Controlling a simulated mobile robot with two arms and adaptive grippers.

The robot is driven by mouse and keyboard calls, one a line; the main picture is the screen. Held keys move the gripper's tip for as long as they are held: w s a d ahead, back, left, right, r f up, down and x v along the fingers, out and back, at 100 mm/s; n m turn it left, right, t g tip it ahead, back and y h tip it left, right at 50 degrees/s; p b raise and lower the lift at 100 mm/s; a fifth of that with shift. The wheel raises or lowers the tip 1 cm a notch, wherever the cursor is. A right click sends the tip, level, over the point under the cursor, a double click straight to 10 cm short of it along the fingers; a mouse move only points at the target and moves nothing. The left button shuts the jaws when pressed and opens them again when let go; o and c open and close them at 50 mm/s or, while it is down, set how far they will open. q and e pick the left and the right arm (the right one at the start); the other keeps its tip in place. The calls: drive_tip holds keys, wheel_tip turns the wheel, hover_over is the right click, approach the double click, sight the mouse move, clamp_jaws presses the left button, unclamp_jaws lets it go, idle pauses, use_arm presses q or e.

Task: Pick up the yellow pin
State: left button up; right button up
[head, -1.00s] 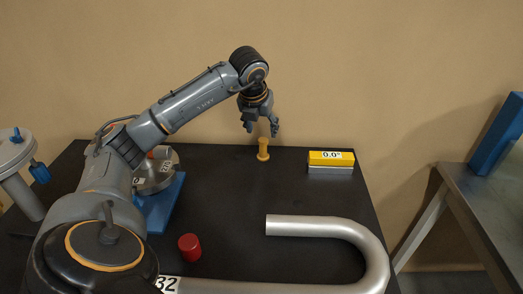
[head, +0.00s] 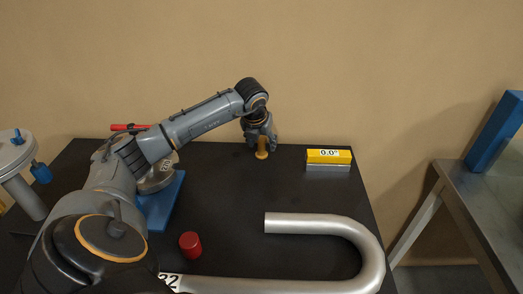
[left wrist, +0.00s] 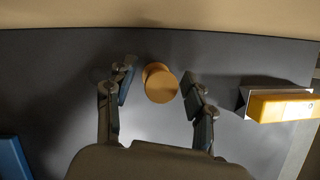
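The yellow pin (head: 262,150) stands upright near the back edge of the dark table. In the left wrist view the pin (left wrist: 161,84) shows from above, between the two fingers. My left gripper (head: 261,149) is lowered around the pin, with a finger on each side. In the left wrist view the left gripper (left wrist: 160,92) is open, with a gap between each finger and the pin. My right gripper is in neither view.
A yellow angle gauge (head: 329,157) stands right of the pin. A bent silver tube (head: 330,225) and a red cylinder (head: 190,245) lie nearer. A blue-based metal device (head: 160,205) stands left. A grey table (head: 490,190) is at right.

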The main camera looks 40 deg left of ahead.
use_arm(q)
clamp_jaws()
drive_tip(key=shift+r, duration=0.1)
